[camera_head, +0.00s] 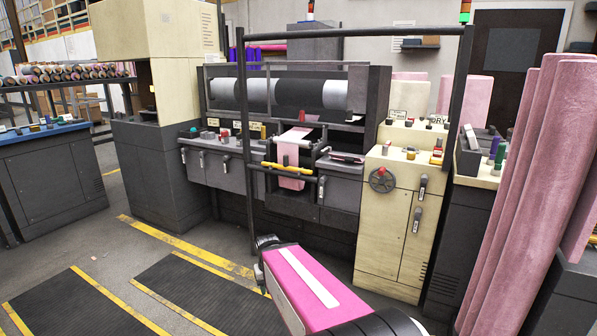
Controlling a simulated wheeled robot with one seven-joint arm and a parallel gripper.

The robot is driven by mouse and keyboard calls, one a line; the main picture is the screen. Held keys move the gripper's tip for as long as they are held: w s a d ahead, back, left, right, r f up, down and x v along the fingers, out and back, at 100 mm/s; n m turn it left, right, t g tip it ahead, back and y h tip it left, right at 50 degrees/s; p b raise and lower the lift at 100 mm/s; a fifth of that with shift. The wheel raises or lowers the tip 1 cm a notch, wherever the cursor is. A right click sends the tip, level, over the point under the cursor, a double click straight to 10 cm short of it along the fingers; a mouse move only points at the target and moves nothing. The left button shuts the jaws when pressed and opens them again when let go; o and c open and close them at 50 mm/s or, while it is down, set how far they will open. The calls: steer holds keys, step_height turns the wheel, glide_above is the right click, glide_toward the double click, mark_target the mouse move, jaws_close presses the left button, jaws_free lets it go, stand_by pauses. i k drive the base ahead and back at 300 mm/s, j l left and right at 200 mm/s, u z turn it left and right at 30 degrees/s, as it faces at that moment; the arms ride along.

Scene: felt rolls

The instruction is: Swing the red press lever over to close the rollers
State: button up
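The press (340,195) is a dark grey machine with a long dark and white roller (290,93) across its upper part. A pink felt strip (291,182) hangs down its middle, with a yellow bar (287,169) across it. A small upright red piece (286,160) shows just above that bar, and another red piece (302,115) sits higher up. I cannot tell which is the press lever, or whether the rollers touch. My arm reaches in from the bottom, apart from the press in the picture. Its dark far end shows, but no gripper fingers can be made out.
A dark rail frame (246,150) stands before the press. A cream cabinet (392,225) with a handwheel (382,180) stands to its right. Tall pink felt rolls (515,200) lean at the right. Dark mats (200,290) with yellow edges lie on the floor.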

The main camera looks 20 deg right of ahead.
mark_target(386, 148)
steer(key=i+z, duration=0.2)
steer(key=z, duration=0.25)
steer(key=i+j+z, duration=0.15)
steer(key=z, duration=0.25)
steer(key=i+j+z, duration=0.15)
steer(key=i+z, duration=0.15)
steer(key=z, duration=0.75)
